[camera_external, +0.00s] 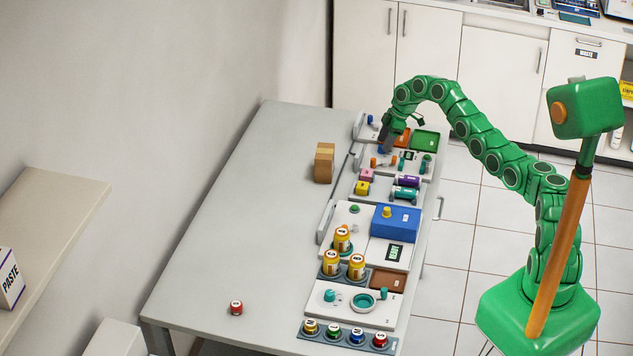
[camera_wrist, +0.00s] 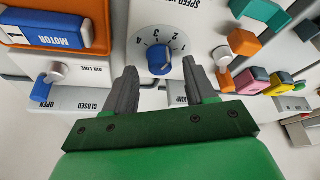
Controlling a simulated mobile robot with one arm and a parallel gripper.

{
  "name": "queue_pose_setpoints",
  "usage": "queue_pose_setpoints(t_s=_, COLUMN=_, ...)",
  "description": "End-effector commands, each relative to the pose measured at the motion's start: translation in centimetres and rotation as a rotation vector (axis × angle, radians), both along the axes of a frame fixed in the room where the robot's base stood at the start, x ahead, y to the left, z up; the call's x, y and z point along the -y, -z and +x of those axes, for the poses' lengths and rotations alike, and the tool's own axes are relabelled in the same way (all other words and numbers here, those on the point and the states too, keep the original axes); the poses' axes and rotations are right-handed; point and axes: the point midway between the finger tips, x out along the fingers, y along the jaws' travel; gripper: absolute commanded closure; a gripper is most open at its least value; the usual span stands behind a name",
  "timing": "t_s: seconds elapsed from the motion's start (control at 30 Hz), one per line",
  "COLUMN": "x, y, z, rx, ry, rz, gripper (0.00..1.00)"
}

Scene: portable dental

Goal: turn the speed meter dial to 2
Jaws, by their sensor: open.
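The speed meter dial (camera_wrist: 159,64) is a round blue knob on a white panel (camera_wrist: 148,14) in the wrist view, with numbers printed in an arc around its upper side. The 2 is at the upper right of the knob. I cannot clearly tell which number its pointer marks. My gripper (camera_wrist: 160,69) is open and empty, with one grey finger to the left of the dial and one to the right. Both fingers appear clear of it; their depth relative to the knob is unclear. In the external view my gripper (camera_external: 388,142) is low over the far panels, largely hiding the dial.
To the right are an orange handle (camera_wrist: 243,42) and coloured blocks.

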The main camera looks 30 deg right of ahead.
Motion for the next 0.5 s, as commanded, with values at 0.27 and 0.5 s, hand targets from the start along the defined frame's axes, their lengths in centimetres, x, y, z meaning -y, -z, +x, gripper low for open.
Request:
queue_pose_setpoints(t_s=0.27, x=1.5, y=-3.8, z=-0.5, rx=0.002, ry=0.001, rz=-0.001, gripper=0.45)
queue_pose_setpoints(t_s=0.5, x=2.3, y=-5.9, z=-0.8, rx=0.001, ry=0.0, rz=-0.001, gripper=0.45)
